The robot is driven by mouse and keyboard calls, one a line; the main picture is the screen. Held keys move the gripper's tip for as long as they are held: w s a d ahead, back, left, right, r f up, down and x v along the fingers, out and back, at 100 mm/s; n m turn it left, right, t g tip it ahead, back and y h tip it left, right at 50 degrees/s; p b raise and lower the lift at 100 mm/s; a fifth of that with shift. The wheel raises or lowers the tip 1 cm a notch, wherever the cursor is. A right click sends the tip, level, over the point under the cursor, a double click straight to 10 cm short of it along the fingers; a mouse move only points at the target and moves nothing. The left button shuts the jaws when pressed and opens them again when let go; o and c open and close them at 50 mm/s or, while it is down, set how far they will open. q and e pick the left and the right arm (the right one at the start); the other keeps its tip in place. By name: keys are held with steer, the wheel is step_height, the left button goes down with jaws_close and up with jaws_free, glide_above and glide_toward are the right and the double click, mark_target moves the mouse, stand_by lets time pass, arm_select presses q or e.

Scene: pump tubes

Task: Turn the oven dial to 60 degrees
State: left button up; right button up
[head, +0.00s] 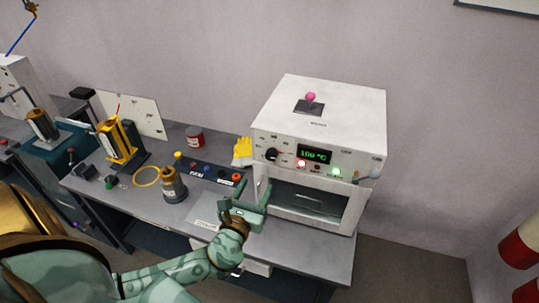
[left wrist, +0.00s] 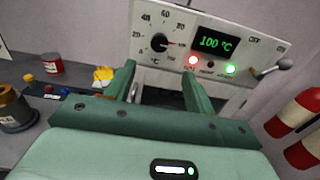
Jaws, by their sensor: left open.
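The white oven (head: 318,115) stands at the right end of the bench. Its black dial (head: 271,155) is on the left of the front panel; it also shows in the left wrist view (left wrist: 158,41), with a scale of numbers around it and its pointer towards the right. The green display (head: 314,156) reads 100 °C; it also shows in the left wrist view (left wrist: 215,43). My left gripper (head: 256,193) is open and empty, below the dial and in front of the oven. In the left wrist view its fingers (left wrist: 158,80) are apart, with the dial above the gap. My right gripper is not in view.
A red light and a green light (head: 336,172) are lit beside a lever (head: 368,174) on the panel. A yellow glove (head: 242,151), a red can (head: 195,136) and a brass-topped pot (head: 173,186) are on the bench to the left. Red-and-white cylinders (head: 522,248) are at far right.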

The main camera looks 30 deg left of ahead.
mark_target(270, 158)
arm_select(q)
steer(key=x, duration=1.3)
steer(key=shift+s+a+f, duration=0.1)
steer(key=c, duration=1)
